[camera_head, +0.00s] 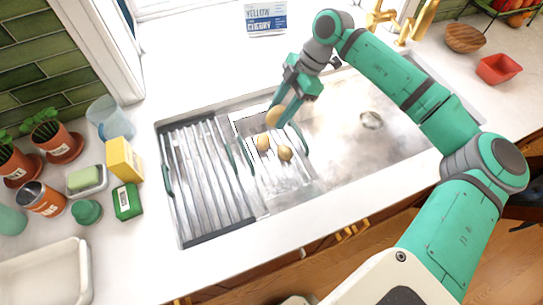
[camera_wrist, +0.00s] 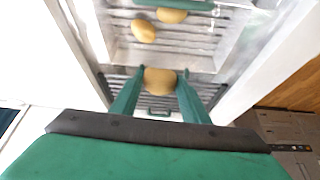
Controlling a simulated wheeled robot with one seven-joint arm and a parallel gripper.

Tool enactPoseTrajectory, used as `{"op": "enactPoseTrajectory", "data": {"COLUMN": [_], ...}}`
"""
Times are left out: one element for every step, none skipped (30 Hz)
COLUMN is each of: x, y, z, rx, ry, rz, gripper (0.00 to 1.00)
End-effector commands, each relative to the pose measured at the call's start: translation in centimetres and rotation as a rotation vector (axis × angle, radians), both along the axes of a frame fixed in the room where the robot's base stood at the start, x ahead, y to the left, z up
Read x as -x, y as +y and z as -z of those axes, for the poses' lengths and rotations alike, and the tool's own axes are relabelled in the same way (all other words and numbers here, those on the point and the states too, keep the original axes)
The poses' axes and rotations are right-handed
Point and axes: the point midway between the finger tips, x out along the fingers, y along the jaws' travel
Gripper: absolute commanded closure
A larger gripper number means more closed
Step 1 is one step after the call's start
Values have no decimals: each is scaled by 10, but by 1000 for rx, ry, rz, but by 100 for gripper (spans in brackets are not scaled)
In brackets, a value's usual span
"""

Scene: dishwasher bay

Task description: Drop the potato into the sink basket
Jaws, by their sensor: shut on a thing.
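My gripper (camera_head: 286,116) is shut on a tan potato (camera_head: 273,117), above the sink basket (camera_head: 298,187). In the wrist view the held potato (camera_wrist: 159,79) sits between my two green fingers. The basket is a metal tray with slats and a green handle, set in the sink beside the ribbed drying rack. Two more potatoes, one on the left (camera_head: 263,142) and one on the right (camera_head: 285,153), lie in it. They also show in the wrist view, one (camera_wrist: 143,31) nearer and one (camera_wrist: 171,15) farther up. My fingers hide part of the held potato.
The ribbed drying rack (camera_head: 205,180) fills the sink's left side. The open steel basin (camera_head: 365,150) with its drain is to the right. A gold faucet (camera_head: 378,18) stands behind.

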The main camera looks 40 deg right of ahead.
Motion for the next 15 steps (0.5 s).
{"op": "enactPoseTrajectory", "data": {"x": [0, 0, 0, 0, 0, 0, 0, 0, 0, 0, 0, 0, 0, 0, 1], "y": [0, 0, 0, 0, 1, 1, 1, 1, 0, 0, 0, 0, 0, -1, -1], "z": [6, 9, 14, 17, 21, 25, 28, 30, 33, 34, 35, 36, 37, 37, 37], "rx": [-2, -1, -1, -1, -3, -4, -4, -4, -2, -2, -2, -2, -2, -1, -1], "ry": [2, 1, 1, 1, 1, -1, 0, 0, 0, 0, 0, -1, -1, 0, 0], "rz": [0, 1, 1, 1, 1, 1, 0, 0, 1, 1, 1, 2, 2, 3, 3], "gripper": [84, 84, 84, 84, 84, 84, 84, 84, 84, 84, 84, 84, 84, 84, 84]}}
